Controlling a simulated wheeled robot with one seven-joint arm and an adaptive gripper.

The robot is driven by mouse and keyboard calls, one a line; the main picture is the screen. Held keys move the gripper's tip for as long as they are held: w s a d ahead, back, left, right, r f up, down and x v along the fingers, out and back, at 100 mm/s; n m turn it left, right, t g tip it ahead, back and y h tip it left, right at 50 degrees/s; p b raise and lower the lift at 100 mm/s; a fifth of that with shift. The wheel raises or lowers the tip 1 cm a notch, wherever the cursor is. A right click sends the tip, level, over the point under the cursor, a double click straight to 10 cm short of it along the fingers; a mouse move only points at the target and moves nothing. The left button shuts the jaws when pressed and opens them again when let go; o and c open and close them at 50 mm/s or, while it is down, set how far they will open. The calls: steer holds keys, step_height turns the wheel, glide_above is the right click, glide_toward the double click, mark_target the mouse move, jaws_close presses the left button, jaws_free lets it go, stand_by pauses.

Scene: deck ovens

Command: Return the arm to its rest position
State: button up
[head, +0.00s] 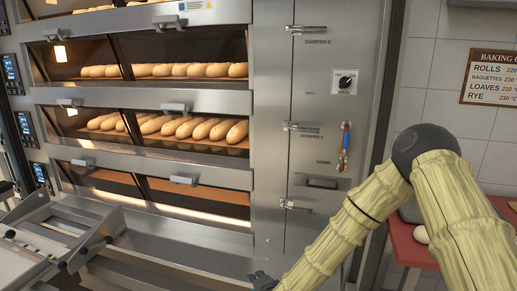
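My arm, in yellowish ribbed covering with a dark elbow joint, is bent at the right of the head view. Its forearm runs down and left to the bottom edge. My gripper (263,281) shows only as a small dark part at the bottom edge, in front of the oven's base. Most of it is cut off by the frame, so its opening and anything in it cannot be made out.
A steel deck oven (150,100) with several loaves behind glass fills the left and middle. A metal loader frame (60,235) stands at the lower left. A red table (408,246) lies behind my arm at the right. A baking sign (490,78) hangs on the tiled wall.

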steer(key=s+d+f+n+g+p, duration=0.1)
steer(key=s+d+f+n+g, duration=0.1)
steer(key=s+d+f, duration=0.3)
steer(key=s+d+f+n+g, duration=0.15)
steer(key=s+f, duration=0.25)
steer(key=s, duration=0.4)
steer(key=s+d+f+n+g+p, duration=0.1)
steer(key=s+d+f+n+g, duration=0.1)
steer(key=s+f+n, duration=0.3)
steer(key=s+d+n+g+h, duration=0.1)
steer(key=s+d, duration=0.3)
steer(key=s, duration=0.4)
steer(key=s+d+f+n+g+h+p, duration=0.1)
steer(key=s+d+g, duration=0.1)
steer(key=s+d, duration=0.3)
steer(key=s+d+n+g+h, duration=0.1)
steer(key=s+d, duration=0.4)
steer(key=s, duration=0.8)
steer(key=shift+d+f+n+g+p, duration=0.2)
steer(key=shift+n+g+p, duration=0.2)
steer(key=shift+g, duration=0.25)
steer(key=shift+w, duration=0.1)
